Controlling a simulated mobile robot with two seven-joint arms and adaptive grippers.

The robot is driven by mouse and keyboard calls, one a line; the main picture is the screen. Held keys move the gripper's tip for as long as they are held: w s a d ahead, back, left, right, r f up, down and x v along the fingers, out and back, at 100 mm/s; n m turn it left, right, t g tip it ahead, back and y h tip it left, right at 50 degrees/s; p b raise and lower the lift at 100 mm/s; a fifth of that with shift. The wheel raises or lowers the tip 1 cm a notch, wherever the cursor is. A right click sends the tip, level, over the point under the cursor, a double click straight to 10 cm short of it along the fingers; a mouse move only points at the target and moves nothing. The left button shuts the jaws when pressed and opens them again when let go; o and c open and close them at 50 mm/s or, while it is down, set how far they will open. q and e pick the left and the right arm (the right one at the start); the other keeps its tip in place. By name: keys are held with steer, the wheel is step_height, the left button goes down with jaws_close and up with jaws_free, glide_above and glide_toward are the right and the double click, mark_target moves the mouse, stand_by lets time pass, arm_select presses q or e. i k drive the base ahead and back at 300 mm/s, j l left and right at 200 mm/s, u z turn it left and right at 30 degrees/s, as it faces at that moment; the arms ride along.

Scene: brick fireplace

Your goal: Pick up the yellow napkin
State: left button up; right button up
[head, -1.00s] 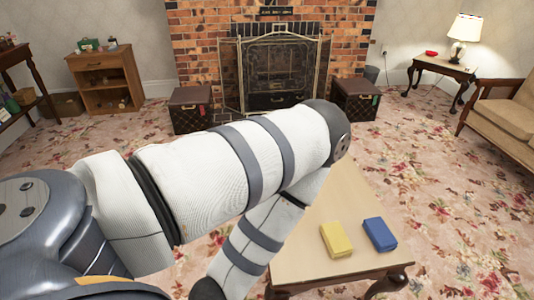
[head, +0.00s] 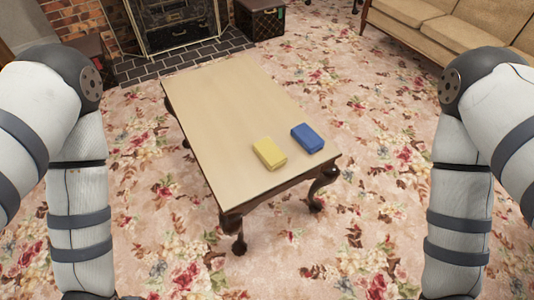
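The yellow napkin (head: 269,153) is a small folded block lying on the wooden coffee table (head: 215,110), close to its near right end. A similar blue folded napkin (head: 308,138) lies just to its right, with a narrow gap between them. My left arm hangs down at the left edge of the head view and my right arm at the right edge. Both grippers are below the bottom of the picture, so their fingers are hidden. Neither arm is over the table.
The table has curved dark legs and stands on a floral carpet (head: 385,130). Carpet lies clear between my arms and the table. A fireplace screen (head: 178,22) and dark hearth are at the back left, a dark box (head: 260,20) beside them. A tan sofa (head: 440,25) is at the back right.

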mark_target(271, 156)
steer(key=i+l+u, duration=0.25)
steer(key=u, duration=0.2)
steer(key=i+l+u, duration=0.5)
steer(key=k+j, duration=0.05)
steer(key=k, duration=0.05)
